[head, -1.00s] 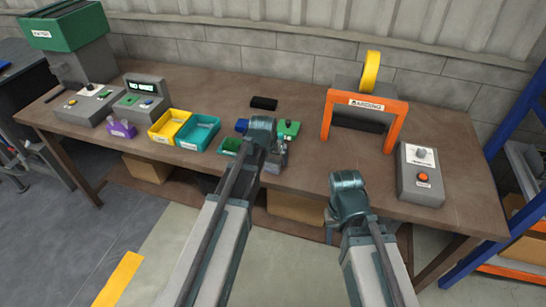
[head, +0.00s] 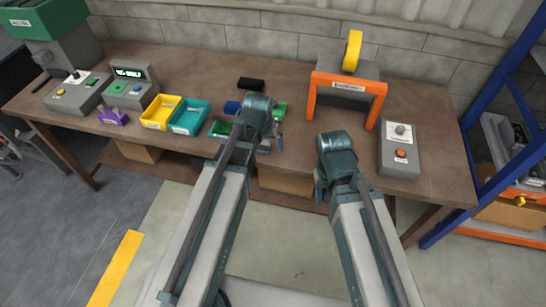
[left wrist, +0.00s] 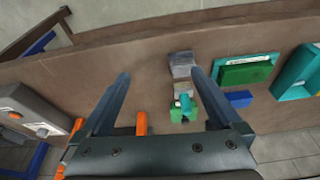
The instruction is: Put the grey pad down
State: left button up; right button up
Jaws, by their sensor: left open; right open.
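My left gripper (head: 270,144) is over the front part of the bench, its jaws hidden in part by the arm in the head view. A grey piece (left wrist: 181,66), which may be the grey pad, lies on the bench beside the right-hand fingertip in that view. It looks apart from the jaws, though contact is hard to judge. A green fixture with a teal part (left wrist: 184,108) sits against it. My right gripper (head: 319,188) is open and empty at the bench's front edge.
A green tray (head: 219,129), blue block (head: 232,107), teal bin (head: 188,117) and yellow bin (head: 161,111) are left of my left gripper. A black block (head: 251,83) lies behind. An orange frame (head: 347,87) and a control box (head: 400,149) stand right.

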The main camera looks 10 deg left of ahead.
pick_arm(q)
jog(key=s+d+m+g, duration=0.1)
jog(key=s+d, duration=0.3)
jog(key=s, duration=0.4)
jog(key=s+d+m+g+y, duration=0.1)
jog(key=s+d+g, duration=0.1)
jog(key=s+d, duration=0.3)
jog(key=s, duration=0.2)
jog(key=shift+s+d+f+m+g+y, duration=0.2)
jog(key=shift+s+f+m+g+y, duration=0.1)
jog(key=shift+s+f+g, duration=0.1)
